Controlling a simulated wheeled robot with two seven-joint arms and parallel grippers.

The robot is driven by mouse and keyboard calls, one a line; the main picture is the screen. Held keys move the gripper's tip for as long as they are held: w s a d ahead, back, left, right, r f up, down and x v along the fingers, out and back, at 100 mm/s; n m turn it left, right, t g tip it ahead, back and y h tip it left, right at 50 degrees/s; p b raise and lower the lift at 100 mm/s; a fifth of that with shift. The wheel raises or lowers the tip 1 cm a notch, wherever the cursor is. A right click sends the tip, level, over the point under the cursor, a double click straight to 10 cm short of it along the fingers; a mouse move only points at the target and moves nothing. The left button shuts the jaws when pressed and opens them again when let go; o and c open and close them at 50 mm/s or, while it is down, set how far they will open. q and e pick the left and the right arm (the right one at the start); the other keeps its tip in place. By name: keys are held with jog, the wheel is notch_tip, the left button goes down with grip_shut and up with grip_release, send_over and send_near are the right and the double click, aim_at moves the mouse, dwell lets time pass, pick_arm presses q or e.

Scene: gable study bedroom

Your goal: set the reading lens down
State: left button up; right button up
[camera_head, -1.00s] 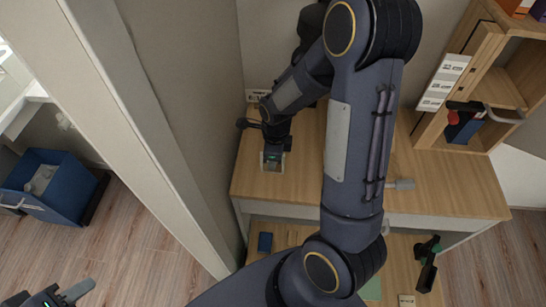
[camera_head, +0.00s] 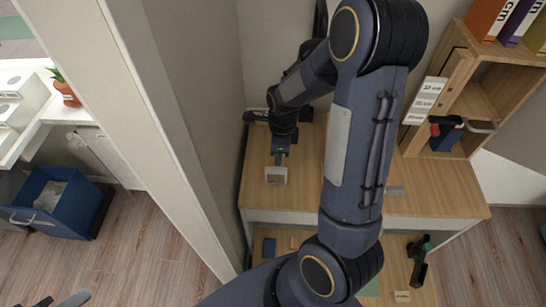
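My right gripper (camera_head: 280,158) is over the left part of the wooden desk (camera_head: 300,200), pointing down. It is small and dark, and I cannot tell whether its fingers are open or shut. A small pale square-framed thing (camera_head: 276,176) is just below its tip. It may be the reading lens, but it is too small to be sure, and I cannot tell whether it touches the fingers. My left gripper (camera_head: 62,301) shows only its fingertips at the bottom left edge. They are apart, with nothing seen between them.
My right arm hides the desk's middle. A grey piece (camera_head: 394,190) lies right of it. A wooden shelf unit (camera_head: 473,100) stands at the right, with a red-and-black item (camera_head: 445,131). A lower shelf (camera_head: 392,262) holds small things. A blue bin (camera_head: 62,204) stands left, beyond a pale post.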

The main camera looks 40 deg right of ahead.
jog(key=s+a+r+n+t+y, duration=0.1)
jog(key=s+a+r+n, duration=0.2)
jog(key=r+n, duration=0.3)
jog(key=s+a+r+n+t+y, duration=0.1)
jog(key=s+a+r+n+t, duration=0.2)
jog(key=r, duration=0.5)
jog(key=s+a+r+n, duration=0.2)
jog(key=s+a+n, duration=0.1)
jog(key=s+n, duration=0.2)
jog(key=s+a+r+n+t+y, duration=0.1)
jog(key=s+n, duration=0.4)
jog(key=n, duration=0.5)
jog(key=shift+a+r+p, duration=0.35)
jog(key=shift+a+r, duration=0.5)
jog(key=shift+a, duration=0.35)
